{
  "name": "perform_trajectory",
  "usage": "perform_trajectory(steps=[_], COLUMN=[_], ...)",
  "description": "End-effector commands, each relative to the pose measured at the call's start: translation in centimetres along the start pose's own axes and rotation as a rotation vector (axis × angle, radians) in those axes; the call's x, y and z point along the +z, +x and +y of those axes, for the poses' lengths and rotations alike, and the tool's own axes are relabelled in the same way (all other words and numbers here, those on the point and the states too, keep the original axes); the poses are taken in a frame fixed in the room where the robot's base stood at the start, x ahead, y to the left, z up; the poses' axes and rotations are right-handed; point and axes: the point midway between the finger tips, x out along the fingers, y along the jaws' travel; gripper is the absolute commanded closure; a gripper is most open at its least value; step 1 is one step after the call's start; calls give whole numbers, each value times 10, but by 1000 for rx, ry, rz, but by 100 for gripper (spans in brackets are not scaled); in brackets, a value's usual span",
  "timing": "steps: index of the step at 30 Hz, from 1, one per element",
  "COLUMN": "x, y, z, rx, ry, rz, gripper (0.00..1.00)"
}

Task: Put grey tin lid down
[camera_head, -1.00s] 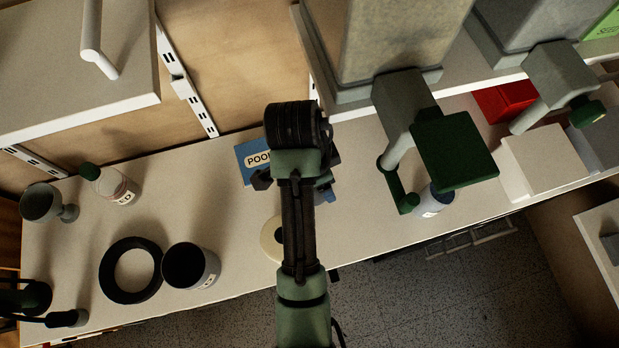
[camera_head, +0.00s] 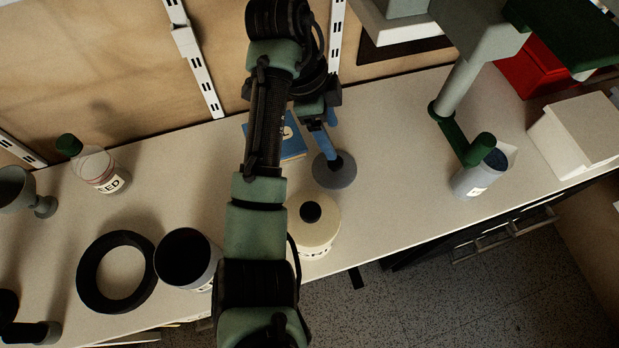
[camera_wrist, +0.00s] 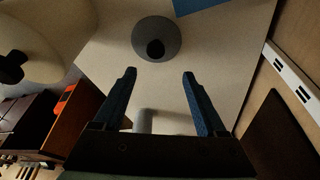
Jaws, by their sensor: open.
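The grey tin lid (camera_head: 346,178) is a round grey disc with a dark knob. It lies on the worktop beside a cream tin, and in the wrist view the lid (camera_wrist: 171,42) is ahead of the fingertips. My gripper (camera_head: 325,132) is over the worktop, with its blue fingers partly covering the lid in the head view. In the wrist view my gripper (camera_wrist: 159,73) is open, with nothing between its fingers, and the lid is apart from them. A grey tin (camera_head: 203,268) with a dark open mouth stands left of my arm.
The cream tin (camera_head: 322,232) with a dark round centre stands near the front edge. A blue box (camera_head: 293,146) lies behind the lid. A black ring (camera_head: 88,275), labelled jar (camera_head: 105,178) and goblet (camera_head: 14,188) are left. Another tin (camera_head: 470,183) is right, under a green-handled fixture (camera_head: 452,135).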

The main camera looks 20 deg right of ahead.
Motion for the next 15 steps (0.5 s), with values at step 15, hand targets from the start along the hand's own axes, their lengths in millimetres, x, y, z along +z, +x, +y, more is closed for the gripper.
perform_trajectory(steps=[15], x=[4], y=[44], z=[5], rx=[16], ry=[22], rz=[-4], gripper=[26])
